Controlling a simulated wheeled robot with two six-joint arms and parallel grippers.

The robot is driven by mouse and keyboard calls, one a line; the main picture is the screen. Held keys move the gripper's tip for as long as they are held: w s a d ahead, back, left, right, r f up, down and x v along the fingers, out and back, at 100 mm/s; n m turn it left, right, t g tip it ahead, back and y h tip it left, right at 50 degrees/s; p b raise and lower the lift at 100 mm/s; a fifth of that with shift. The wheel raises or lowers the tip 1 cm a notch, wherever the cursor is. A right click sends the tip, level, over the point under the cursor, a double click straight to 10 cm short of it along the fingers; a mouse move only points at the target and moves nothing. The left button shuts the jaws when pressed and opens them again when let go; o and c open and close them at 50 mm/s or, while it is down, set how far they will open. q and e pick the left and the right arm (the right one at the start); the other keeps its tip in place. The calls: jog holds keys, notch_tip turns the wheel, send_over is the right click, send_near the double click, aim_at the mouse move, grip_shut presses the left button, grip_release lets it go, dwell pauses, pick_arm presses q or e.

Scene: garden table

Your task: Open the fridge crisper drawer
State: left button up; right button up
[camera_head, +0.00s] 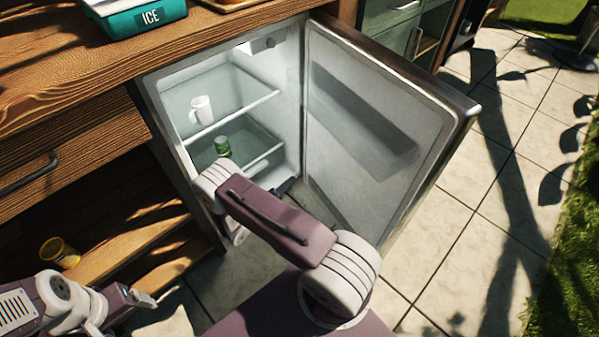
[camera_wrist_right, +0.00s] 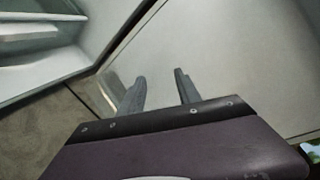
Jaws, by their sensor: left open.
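The fridge (camera_head: 293,100) stands with its door (camera_head: 370,130) swung open to the right. Low inside it, below the glass shelf, is a pale crisper drawer (camera_head: 262,163); my right arm covers much of it, and I cannot tell how far it is pulled out. My right gripper (camera_wrist_right: 161,88) is open and empty, its two dark fingers apart, beside the inner face of the door in the right wrist view. It is mostly hidden behind my arm in the head view. My left gripper (camera_head: 143,299) is open at the lower left, away from the fridge.
A white mug (camera_head: 201,110) stands on the upper shelf and a green jar (camera_head: 222,146) on the lower one. A teal ice box (camera_head: 135,17) sits on the wooden counter (camera_head: 60,70). A yellow cup (camera_head: 58,252) lies on a low wooden shelf. Paving right of the door is clear.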

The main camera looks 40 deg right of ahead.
jog(key=s+r+m+g+p, duration=0.2)
jog(key=r+m, duration=0.1)
jog(key=r, duration=0.2)
jog(key=s+r+m+g+y+p, duration=0.1)
jog(key=s+r+m+g+p, duration=0.1)
jog(key=r, duration=0.3)
jog(key=shift+s+d+m+y+p, duration=0.2)
jog(key=shift+s+m+y+p, duration=0.1)
jog(key=shift+s+m+p, duration=0.55)
